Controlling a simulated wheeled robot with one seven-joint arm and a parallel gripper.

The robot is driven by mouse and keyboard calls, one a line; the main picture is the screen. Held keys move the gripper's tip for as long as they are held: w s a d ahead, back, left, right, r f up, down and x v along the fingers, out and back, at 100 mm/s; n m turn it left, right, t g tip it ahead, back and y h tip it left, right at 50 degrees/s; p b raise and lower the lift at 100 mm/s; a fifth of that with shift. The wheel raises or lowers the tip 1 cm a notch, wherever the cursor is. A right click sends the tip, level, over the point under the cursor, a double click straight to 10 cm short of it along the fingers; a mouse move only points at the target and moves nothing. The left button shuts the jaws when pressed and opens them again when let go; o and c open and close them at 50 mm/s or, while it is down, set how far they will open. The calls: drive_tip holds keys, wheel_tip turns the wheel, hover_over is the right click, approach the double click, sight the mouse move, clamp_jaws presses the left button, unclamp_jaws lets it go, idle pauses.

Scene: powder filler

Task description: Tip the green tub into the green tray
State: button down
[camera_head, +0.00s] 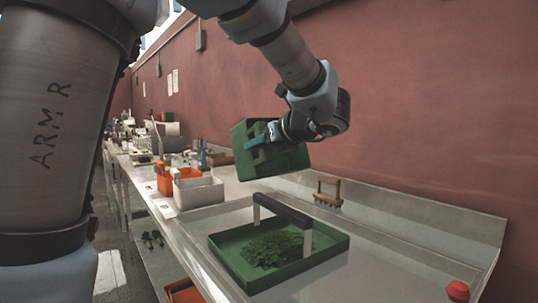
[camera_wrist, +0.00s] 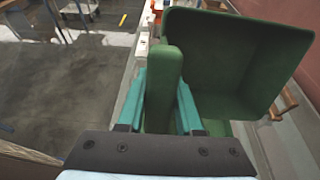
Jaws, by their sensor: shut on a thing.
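The green tub (camera_head: 262,158) is held in the air above and behind the green tray, tilted on its side. My gripper (camera_head: 262,138) is shut on the tub. In the wrist view the fingers (camera_wrist: 163,98) clamp a green upright part of the tub (camera_wrist: 225,62), whose open inside looks empty from what shows. The green tray (camera_head: 330,256) lies on the metal bench and holds a heap of dark green granules (camera_head: 272,248). A dark bar (camera_head: 283,211) on pale posts spans the tray.
A wooden stand (camera_head: 328,191) stands behind the tray by the red wall. An orange bin (camera_head: 165,180) and a white bin (camera_head: 199,192) stand at the left. A red knob (camera_head: 458,291) is at the front right. Bare bench lies right of the tray.

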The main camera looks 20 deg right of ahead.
sight(258, 127)
drive_tip(key=shift+w+a+r+g+h+p, duration=0.1)
drive_tip(key=shift+r+g+h+p, duration=0.45)
drive_tip(key=shift+p, duration=1.6)
drive_tip(key=shift+s+d+r+g+y+p, duration=0.15)
drive_tip(key=shift+g+p, duration=0.85)
drive_tip(key=shift+p, duration=1.1)
drive_tip(key=shift+w+a+r+g+h+p, duration=0.2)
drive_tip(key=shift+r+g+p, duration=0.4)
drive_tip(key=shift+p, duration=1.55)
drive_tip(key=shift+f+g, duration=0.45)
drive_tip(key=shift+r+g+h, duration=0.15)
drive_tip(key=shift+g+h, duration=0.25)
drive_tip(key=shift+g, duration=0.4)
drive_tip(key=g, duration=0.2)
drive_tip(key=r+g+h, duration=0.1)
drive_tip(key=g, duration=0.1)
drive_tip(key=shift+r, duration=0.15)
drive_tip(key=shift+r+g+h, duration=0.25)
drive_tip(key=shift+g+h, duration=0.15)
drive_tip(key=shift+g, duration=0.7)
